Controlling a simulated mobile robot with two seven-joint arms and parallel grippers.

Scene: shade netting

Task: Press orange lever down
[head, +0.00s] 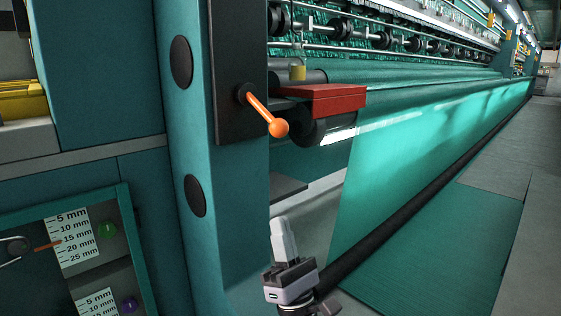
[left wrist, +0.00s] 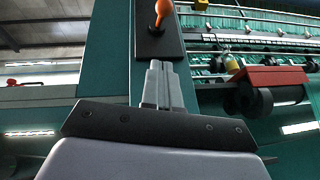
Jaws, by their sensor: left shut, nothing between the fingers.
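The orange lever (head: 265,113) has a ball knob and comes out of a black plate (head: 236,60) on the teal machine post. In the head view it slants down to the right from its pivot. My left gripper (head: 283,238) is below the lever, apart from it, with its fingers pointing up. In the left wrist view the fingers of my left gripper (left wrist: 158,75) are together and empty, and the orange lever (left wrist: 161,12) shows just beyond and above their tips, partly cut off by the top edge. My right gripper is not in view.
A red block (head: 322,98) and a dark roller stand right of the lever. Green netting (head: 420,135) runs back along the machine. A panel with millimetre scales (head: 75,237) is at lower left. Open space lies below the lever, right of the post.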

